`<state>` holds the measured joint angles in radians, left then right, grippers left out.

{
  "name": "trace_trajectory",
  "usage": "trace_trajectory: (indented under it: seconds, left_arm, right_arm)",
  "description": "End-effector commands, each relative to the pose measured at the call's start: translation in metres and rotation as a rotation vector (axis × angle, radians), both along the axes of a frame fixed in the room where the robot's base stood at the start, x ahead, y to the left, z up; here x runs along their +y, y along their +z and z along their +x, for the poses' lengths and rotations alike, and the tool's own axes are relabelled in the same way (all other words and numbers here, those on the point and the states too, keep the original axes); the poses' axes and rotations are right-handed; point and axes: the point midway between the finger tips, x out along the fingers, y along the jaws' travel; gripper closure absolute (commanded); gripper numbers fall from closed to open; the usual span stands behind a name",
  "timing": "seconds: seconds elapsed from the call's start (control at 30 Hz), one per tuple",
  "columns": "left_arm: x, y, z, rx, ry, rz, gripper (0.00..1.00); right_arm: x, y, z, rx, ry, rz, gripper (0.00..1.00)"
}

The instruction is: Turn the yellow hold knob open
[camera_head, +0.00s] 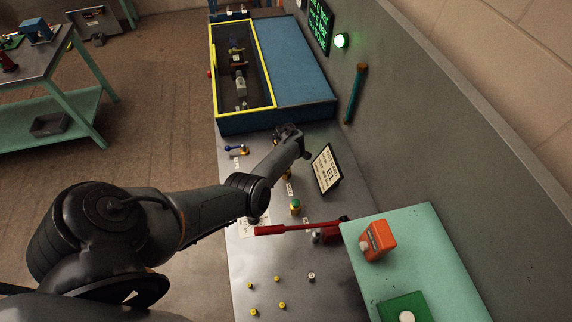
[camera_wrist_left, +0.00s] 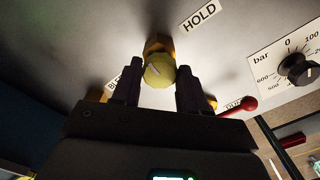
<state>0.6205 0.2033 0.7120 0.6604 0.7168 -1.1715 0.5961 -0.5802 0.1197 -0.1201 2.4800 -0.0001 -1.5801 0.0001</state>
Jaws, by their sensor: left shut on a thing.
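The yellow hold knob (camera_wrist_left: 159,71) sits on a brass fitting in the panel, below the HOLD label (camera_wrist_left: 198,16) in the left wrist view. A pale line marks its face. My left gripper (camera_wrist_left: 157,78) has one dark finger on each side of the knob and is shut on it. In the head view my left gripper (camera_head: 288,134) is at the panel just in front of the blue-and-yellow-framed box, and the knob is hidden there. My right gripper is not in view.
A bar dial (camera_wrist_left: 298,70) and a red ball-ended lever (camera_wrist_left: 250,104) are right of the knob. In the head view, a tilted sign (camera_head: 326,168), a green-and-yellow knob (camera_head: 295,207) and a long red lever (camera_head: 285,229) stand near my arm. The box (camera_head: 305,110) lies beyond the gripper.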

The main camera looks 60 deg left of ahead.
Motion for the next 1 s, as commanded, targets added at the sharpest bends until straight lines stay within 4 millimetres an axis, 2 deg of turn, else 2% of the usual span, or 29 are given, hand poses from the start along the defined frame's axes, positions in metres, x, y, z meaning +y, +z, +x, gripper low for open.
trace_trajectory:
  seconds: [0.3,0.73,0.77,0.9,1.0]
  left_arm:
    - [0.0005,-0.0011,-0.0003,0.000,0.086,0.002,0.87]
    - [0.0008,-0.0011,-0.0008,0.000,0.096,0.002,0.87]
    - [0.0008,-0.0011,-0.0008,0.001,0.096,0.002,0.55]
    - [0.0006,-0.0008,-0.0006,0.001,0.095,0.002,0.34]
    - [0.0006,-0.0006,-0.0005,0.000,0.095,0.001,0.31]
  right_arm:
    - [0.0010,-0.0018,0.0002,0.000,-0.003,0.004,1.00]
    - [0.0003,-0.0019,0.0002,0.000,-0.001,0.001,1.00]
    - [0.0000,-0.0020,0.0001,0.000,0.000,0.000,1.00]
    - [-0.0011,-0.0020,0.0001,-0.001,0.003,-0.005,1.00]
    - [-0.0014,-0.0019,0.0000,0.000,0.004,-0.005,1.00]
